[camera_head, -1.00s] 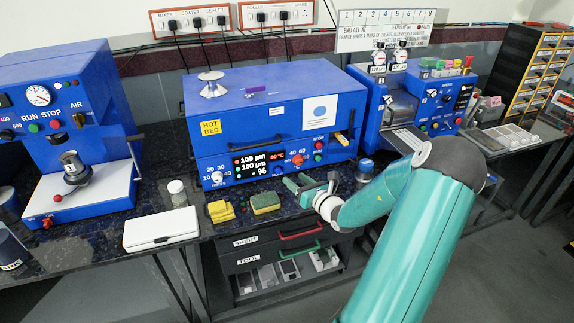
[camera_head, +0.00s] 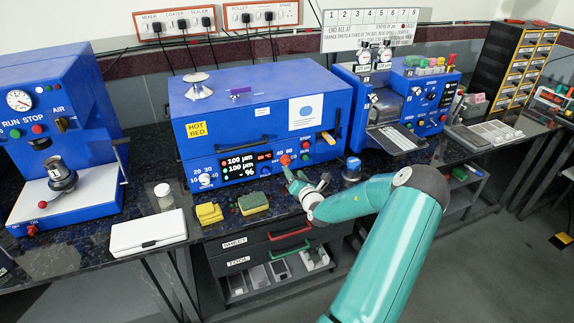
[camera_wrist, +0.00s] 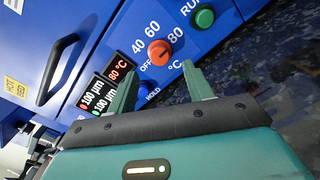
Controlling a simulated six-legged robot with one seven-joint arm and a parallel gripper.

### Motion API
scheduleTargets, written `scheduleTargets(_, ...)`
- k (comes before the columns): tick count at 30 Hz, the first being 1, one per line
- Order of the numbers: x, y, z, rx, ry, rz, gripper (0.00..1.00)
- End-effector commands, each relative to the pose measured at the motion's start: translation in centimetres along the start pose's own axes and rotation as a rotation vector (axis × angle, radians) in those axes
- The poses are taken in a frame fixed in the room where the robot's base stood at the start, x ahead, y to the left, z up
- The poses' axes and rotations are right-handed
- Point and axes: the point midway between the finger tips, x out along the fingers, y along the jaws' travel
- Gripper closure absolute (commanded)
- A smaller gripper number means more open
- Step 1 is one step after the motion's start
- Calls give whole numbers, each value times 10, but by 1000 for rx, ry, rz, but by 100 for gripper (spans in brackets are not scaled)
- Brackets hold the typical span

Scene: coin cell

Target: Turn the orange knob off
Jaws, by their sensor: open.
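The orange knob (camera_wrist: 160,52) is on the blue front panel of the HOT BED machine (camera_head: 262,90). It is ringed by the labels OFF, 40, 60 and 80. Its pale mark seems to slant towards the 80 side, but it is small. It also shows in the head view (camera_head: 284,159). The red display (camera_wrist: 119,70) beside it reads 80 °C. My gripper (camera_wrist: 160,72) is open and empty. Its two fingers point at the panel, one on each side of the knob, apart from it. In the head view my gripper (camera_head: 291,176) is just below the knob.
A green button (camera_wrist: 204,18) sits close to the knob. A black handle (camera_wrist: 57,70) projects from the machine's front. A yellow block (camera_head: 209,213) and a green-topped sponge (camera_head: 253,203) lie on the bench in front. A blue-topped container (camera_head: 352,169) stands right of my gripper.

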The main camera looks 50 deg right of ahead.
Motion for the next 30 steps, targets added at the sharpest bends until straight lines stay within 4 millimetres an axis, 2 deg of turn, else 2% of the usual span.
scheduleTargets(3,25,1,-1,1,0,2,49)
scheduleTargets(9,56,3,-2,0,3,4,49)
scheduleTargets(14,66,3,-2,0,2,3,49)
scheduleTargets(21,67,3,-2,0,3,3,49)
scheduleTargets(22,67,3,-2,0,3,3,51)
scheduleTargets(28,67,3,-2,-1,3,3,90)
scheduleTargets(30,67,3,-2,-1,3,3,93)
